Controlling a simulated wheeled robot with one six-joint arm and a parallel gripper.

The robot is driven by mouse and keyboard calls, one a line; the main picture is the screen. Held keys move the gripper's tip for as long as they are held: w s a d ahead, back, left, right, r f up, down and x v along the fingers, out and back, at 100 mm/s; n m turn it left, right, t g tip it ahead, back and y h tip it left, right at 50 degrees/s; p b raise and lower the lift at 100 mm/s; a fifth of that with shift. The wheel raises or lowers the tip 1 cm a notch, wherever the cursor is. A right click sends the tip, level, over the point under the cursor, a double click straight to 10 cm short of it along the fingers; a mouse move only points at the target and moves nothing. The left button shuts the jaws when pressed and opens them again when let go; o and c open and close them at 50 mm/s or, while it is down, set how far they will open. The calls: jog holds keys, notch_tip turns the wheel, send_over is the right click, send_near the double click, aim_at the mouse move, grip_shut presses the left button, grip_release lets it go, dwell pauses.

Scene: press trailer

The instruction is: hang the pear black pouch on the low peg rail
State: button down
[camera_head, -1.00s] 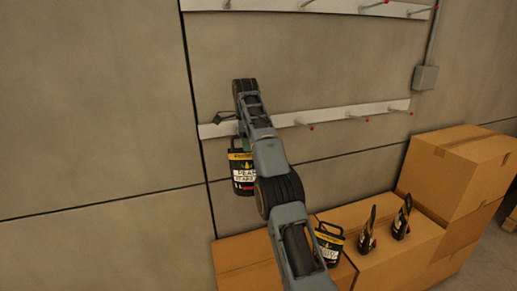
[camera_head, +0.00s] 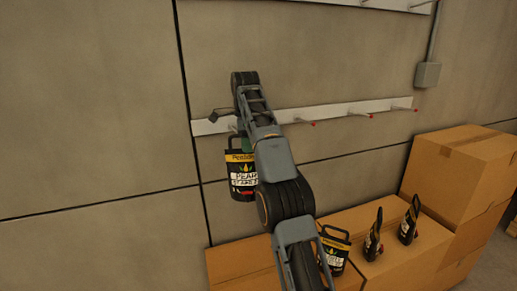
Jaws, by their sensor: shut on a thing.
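The pear black pouch (camera_head: 241,176), dark with a yellow top band and a white label reading PEAR, hangs upright in front of the wall at the left end of the low peg rail (camera_head: 345,110). My gripper (camera_head: 237,136) is at the top of this pouch, shut on it. The fingertips and the pouch's handle are largely hidden by my wrist. My arm also covers the pouch's right edge and part of the rail. I cannot tell whether the handle is around a peg.
Red-tipped pegs stand clear on the rail's right part. An upper rail (camera_head: 385,4) runs along the top edge. Cardboard boxes (camera_head: 390,255) stand below right, with three similar pouches (camera_head: 333,250) on them. A grey box (camera_head: 428,75) is on the wall.

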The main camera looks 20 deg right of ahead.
jog(key=shift+s+b, duration=0.9)
jog(key=shift+s, duration=0.3)
jog(key=shift+w, duration=0.15)
